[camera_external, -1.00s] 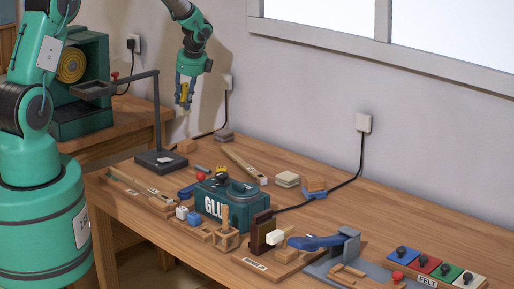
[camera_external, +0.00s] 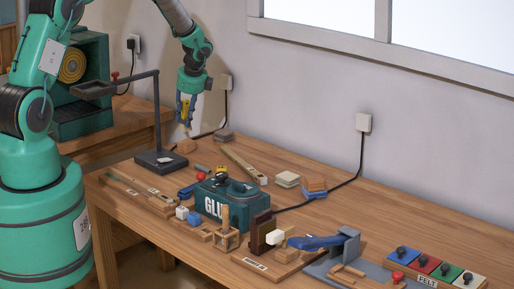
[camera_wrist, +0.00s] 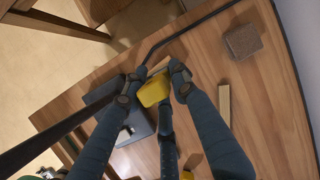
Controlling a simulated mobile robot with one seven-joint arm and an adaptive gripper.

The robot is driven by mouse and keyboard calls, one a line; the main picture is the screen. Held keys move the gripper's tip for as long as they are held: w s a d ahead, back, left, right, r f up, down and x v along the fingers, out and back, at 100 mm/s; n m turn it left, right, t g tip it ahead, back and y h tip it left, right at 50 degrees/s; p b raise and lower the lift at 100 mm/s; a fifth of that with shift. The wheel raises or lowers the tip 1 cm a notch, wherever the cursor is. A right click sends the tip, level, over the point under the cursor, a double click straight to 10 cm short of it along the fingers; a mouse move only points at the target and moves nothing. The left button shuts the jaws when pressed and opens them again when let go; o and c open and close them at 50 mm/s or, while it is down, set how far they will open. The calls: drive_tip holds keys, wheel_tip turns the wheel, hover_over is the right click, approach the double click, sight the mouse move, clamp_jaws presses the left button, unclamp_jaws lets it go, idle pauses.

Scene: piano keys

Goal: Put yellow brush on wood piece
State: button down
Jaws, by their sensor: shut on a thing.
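My gripper (camera_external: 187,118) is shut on the yellow brush (camera_external: 185,111), which hangs between the fingers with its lower end down. A small wood piece (camera_external: 186,146) lies on the table almost directly below, near the back left edge. The brush appears to be above it, with a small gap in the external view. In the wrist view a pale tan patch shows just past the brush; I cannot tell whether it is the wood piece or bristles.
A black lamp stand (camera_external: 157,159) rises close to my gripper's left. A grey-brown block (camera_external: 223,136) lies to the right, with a black cable beside it. A long wooden bar (camera_external: 244,165) and the green GLUE box (camera_external: 226,204) are nearer the camera.

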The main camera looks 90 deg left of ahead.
sight(187, 131)
drive_tip(key=shift+f, duration=1.85)
drive_tip(key=shift+f, duration=0.15)
drive_tip(key=c, duration=1.4)
unclamp_jaws()
drive_tip(key=shift+o, duration=0.2)
drive_tip(key=v, duration=1.2)
drive_tip(key=shift+p, duration=0.35)
